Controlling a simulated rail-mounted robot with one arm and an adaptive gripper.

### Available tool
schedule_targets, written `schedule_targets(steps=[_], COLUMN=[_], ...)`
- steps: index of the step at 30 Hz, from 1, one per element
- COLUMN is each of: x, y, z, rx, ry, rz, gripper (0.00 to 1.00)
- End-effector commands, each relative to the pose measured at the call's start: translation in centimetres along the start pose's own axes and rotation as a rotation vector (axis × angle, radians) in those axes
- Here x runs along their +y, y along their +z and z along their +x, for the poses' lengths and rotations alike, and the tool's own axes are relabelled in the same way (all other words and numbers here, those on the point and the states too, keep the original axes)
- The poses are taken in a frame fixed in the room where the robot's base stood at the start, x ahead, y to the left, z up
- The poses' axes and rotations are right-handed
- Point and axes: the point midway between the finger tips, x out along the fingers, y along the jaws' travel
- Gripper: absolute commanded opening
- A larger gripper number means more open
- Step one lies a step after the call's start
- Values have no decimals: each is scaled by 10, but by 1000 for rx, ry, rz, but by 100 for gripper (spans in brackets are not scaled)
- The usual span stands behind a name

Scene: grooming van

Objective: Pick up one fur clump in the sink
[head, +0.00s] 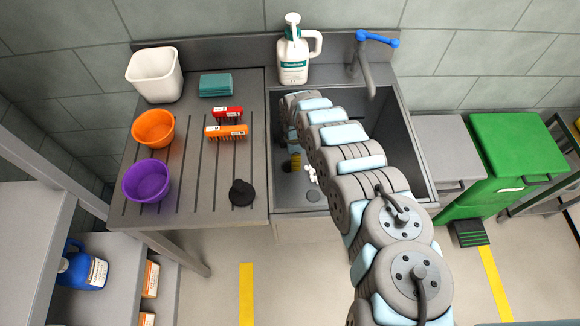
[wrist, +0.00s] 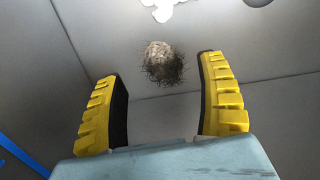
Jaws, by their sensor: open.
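A grey-brown, bristly fur clump (wrist: 162,66) lies on the sink floor in the wrist view. It sits between and slightly beyond my fingertips, apparently without touching them. Part of a white clump (wrist: 170,8) shows at the top edge of that view; it also shows as small white lumps in the head view (head: 311,173). My gripper (wrist: 160,88) is open and empty, its two yellow fingers spread. In the head view, my arm reaches into the sink (head: 290,198) and only a bit of yellow finger shows; the brown clump cannot be made out there.
A dark drain (head: 313,196) is in the sink's front part. A tap (head: 368,70) and a white jug (head: 293,58) stand behind. The drainboard at left holds an orange bowl (head: 153,129), a purple bowl (head: 146,180), brushes (head: 226,131) and a black plug (head: 241,193).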

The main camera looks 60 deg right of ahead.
Motion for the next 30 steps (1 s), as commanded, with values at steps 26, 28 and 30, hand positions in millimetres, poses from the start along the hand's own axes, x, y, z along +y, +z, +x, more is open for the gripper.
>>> schedule_targets(steps=[26, 28, 30], x=[-2, -2, -2], y=[-7, -7, -7], z=[53, 52, 52], rx=[0, 0, 0], ry=[3, 3, 3], rz=[1, 1, 1], gripper=[73, 73, 73])
